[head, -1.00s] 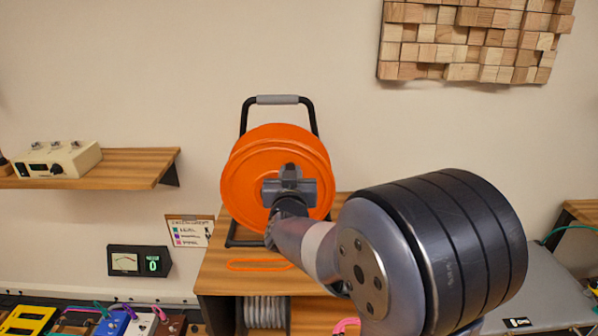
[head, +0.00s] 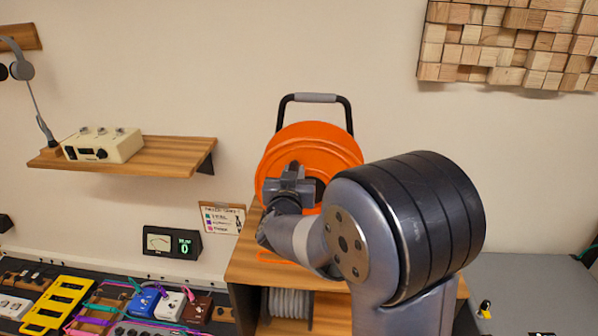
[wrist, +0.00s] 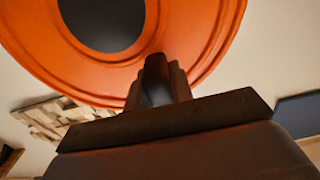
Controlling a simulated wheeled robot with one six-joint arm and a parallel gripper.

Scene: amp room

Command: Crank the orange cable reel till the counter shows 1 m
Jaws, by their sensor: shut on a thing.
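The orange cable reel (head: 318,141) stands upright in a black frame with a grey-topped handle, on a wooden cabinet. My gripper (head: 291,172) is at the left part of the reel's front face, shut on the crank handle, which is mostly hidden by the jaws. In the wrist view, my gripper (wrist: 157,82) shows against the lower rim of the reel (wrist: 190,35), with the dark round hub above left. The counter (head: 185,246), a black box with a dial and a green display, reads 0.
A wooden shelf (head: 165,157) with a cream device (head: 103,145) is on the left wall. Colourful pedals (head: 144,303) and cables cover the lower left. A grey cable coil (head: 290,303) sits inside the cabinet (head: 243,265). Wooden wall blocks (head: 510,45) are upper right.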

